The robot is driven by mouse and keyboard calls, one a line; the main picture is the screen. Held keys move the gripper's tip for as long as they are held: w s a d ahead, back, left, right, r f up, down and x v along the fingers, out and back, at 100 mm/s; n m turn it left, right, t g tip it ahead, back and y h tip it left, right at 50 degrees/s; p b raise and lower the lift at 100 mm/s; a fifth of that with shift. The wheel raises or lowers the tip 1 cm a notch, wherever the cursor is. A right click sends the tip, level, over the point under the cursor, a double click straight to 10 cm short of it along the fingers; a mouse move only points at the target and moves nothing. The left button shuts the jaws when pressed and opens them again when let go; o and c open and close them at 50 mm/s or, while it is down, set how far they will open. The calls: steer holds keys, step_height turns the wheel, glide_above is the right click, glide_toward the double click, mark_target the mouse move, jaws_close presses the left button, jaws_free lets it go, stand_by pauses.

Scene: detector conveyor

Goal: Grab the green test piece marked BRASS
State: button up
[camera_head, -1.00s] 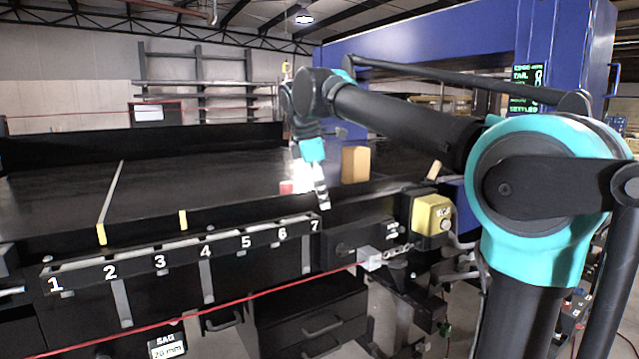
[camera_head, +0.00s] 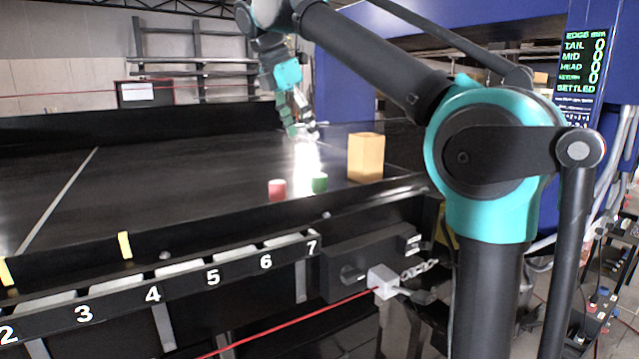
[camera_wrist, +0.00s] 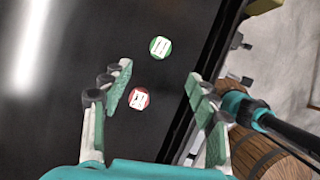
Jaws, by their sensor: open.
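The green test piece (camera_head: 319,183) is a small upright cylinder on the black conveyor, near its front edge. The red test piece (camera_head: 277,189) stands just left of it. In the wrist view the green piece (camera_wrist: 160,47) shows a white label on top, too small to read. The red piece (camera_wrist: 139,98) also carries a white label and lies between my fingers in the picture. My gripper (camera_head: 303,133) is open and empty, above the belt and behind the two pieces. It also shows in the wrist view (camera_wrist: 160,90), with the green piece beyond its fingertips.
A tan block (camera_head: 366,157) stands on the belt right of the green piece. The conveyor's front rail (camera_head: 180,285) carries numbered slots. A blue frame (camera_head: 340,75) rises behind on the right. The belt (camera_head: 150,190) left of the pieces is clear.

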mark_target(318, 176)
steer(key=x, duration=1.4)
steer(key=shift+s+f, duration=0.1)
steer(key=shift+f, duration=0.1)
steer(key=shift+c, duration=0.2)
steer(key=c, duration=1.2)
